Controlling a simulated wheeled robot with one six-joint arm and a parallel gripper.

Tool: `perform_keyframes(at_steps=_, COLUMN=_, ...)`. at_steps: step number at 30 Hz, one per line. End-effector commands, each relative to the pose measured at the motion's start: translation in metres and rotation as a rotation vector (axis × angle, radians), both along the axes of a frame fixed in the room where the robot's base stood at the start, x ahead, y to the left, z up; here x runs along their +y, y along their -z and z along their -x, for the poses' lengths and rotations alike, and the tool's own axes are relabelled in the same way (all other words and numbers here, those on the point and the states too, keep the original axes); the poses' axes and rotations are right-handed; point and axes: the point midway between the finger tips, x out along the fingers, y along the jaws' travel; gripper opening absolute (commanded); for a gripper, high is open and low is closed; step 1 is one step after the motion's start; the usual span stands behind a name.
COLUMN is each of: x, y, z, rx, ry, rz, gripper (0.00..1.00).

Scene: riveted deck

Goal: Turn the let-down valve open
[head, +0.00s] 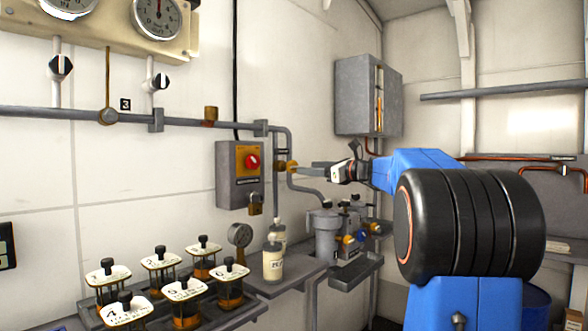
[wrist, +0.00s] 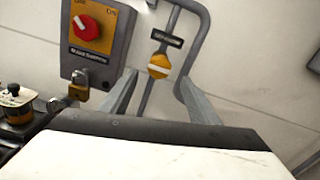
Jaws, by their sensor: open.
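A yellow knob with a pale stripe sits on a grey vertical pipe under a small dark label; I take this knob as the let-down valve (wrist: 158,66). The label is too blurred to read. In the head view the valve (head: 281,167) is on the wall pipe right of the switch box. My gripper (wrist: 157,80) is open and points at the wall, its fingers on either side of the valve in the wrist view. In the head view my gripper (head: 298,168) has its fingertips close to the valve. I cannot tell whether they touch it.
A grey switch box (head: 226,175) with a red knob (wrist: 87,25) and a brass padlock (wrist: 79,84) is close left of the valve. A bent pipe (wrist: 197,20) runs close on the right. Below are a bottle (head: 273,262), a grey canister (head: 324,235) and several labelled plungers.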

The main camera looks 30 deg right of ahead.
Motion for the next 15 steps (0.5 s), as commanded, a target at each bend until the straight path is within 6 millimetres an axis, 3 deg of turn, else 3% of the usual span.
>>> perform_keyframes(at_steps=9, x=0.019, y=0.000, z=-0.052, rx=0.001, ry=-0.003, rz=0.000, gripper=0.55)
perform_keyframes(at_steps=15, x=0.026, y=0.000, z=-0.072, rx=0.000, ry=-0.001, rz=0.000, gripper=0.55)
